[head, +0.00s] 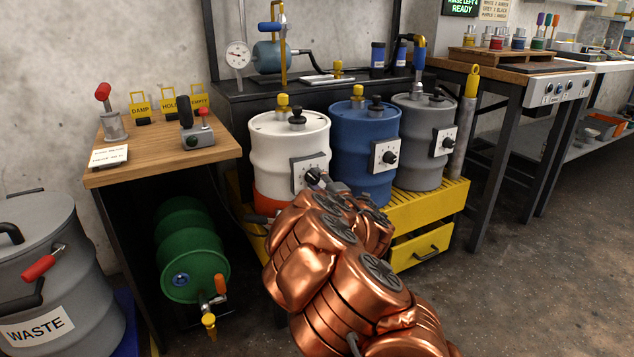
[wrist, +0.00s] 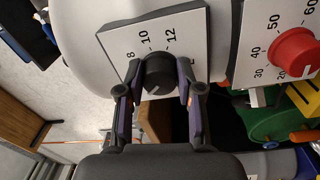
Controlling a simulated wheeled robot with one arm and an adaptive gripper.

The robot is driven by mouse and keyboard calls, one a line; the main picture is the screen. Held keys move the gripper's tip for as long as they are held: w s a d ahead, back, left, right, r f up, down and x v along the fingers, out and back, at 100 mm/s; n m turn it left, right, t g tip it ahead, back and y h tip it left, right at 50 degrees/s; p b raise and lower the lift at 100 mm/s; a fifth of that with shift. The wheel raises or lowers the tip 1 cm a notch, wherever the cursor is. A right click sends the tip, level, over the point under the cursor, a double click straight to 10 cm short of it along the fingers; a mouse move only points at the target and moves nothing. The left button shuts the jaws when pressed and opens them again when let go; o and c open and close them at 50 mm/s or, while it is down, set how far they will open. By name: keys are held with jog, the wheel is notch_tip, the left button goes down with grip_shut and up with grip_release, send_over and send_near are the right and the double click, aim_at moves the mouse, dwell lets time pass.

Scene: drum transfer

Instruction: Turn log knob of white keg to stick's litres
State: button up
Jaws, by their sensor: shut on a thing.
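The white keg (head: 275,140) stands at the left of a row of three drums. Its white dial plate (head: 298,174) faces me, and my copper arm hides part of the keg's lower front. My gripper (head: 317,178) is at this plate. In the wrist view my gripper (wrist: 158,78) is shut on the black knob (wrist: 158,68), one finger on each side. The plate (wrist: 190,25) there reads 8, 10 and 12; other figures are hidden by the fingers. A small pale mark shows on the knob's lower edge. I cannot tell which object is the stick.
Blue (head: 360,130) and grey (head: 415,125) drums with dials stand to the right on a yellow stand (head: 440,207). A tall grey tube (head: 463,135) stands beside them. A wooden table (head: 200,155), green drum (head: 185,250) and waste drum (head: 60,260) are left. Floor at right is clear.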

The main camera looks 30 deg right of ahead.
jog(key=shift+a, duration=0.1)
jog(key=o, duration=1.2)
jog(key=shift+c, duration=0.2)
jog(key=shift+s, duration=0.1)
jog(key=s, duration=0.7)
jog(key=shift+a+f, duration=0.15)
jog(key=shift+a, duration=0.05)
jog(key=shift+s, duration=0.1)
